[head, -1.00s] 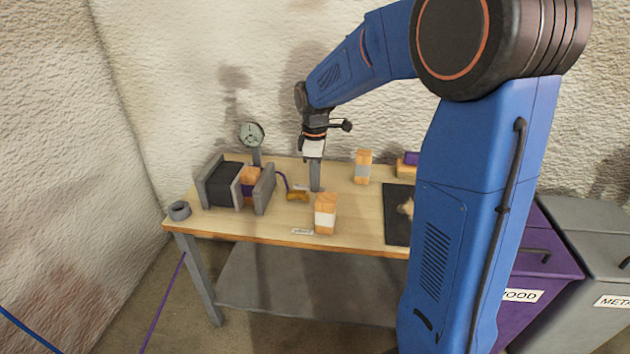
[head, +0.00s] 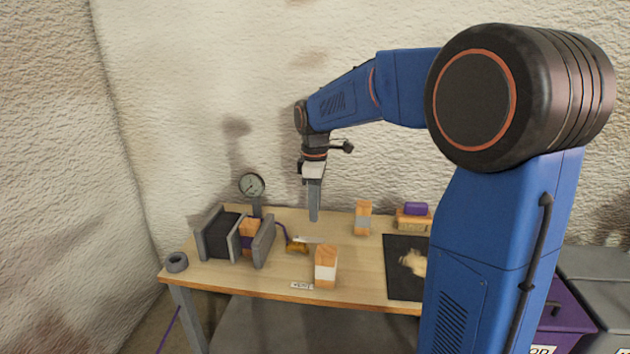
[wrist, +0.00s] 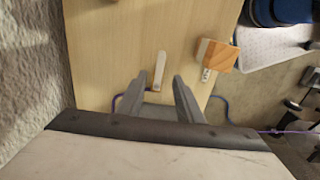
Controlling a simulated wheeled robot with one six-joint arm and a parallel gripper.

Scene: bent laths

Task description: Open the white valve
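A white lever (head: 308,239) lies flat beside a brass valve body (head: 297,248) on the workbench, with a blue-purple hose running from the brass part. In the wrist view the white lever (wrist: 160,68) shows as a thin strip just beyond the fingertips. The brass body cannot be made out there. My gripper (head: 314,217) points down above the lever and looks clear of it. In the wrist view my gripper (wrist: 156,84) has its two fingers apart with nothing between them.
An orange block with a white band (head: 326,267) stands near the front edge, beside a small label (head: 301,286). A similar block (head: 363,217) stands further back. A gauge (head: 251,186) and grey-walled rack (head: 237,236) stand left. A black mat (head: 402,270) lies right.

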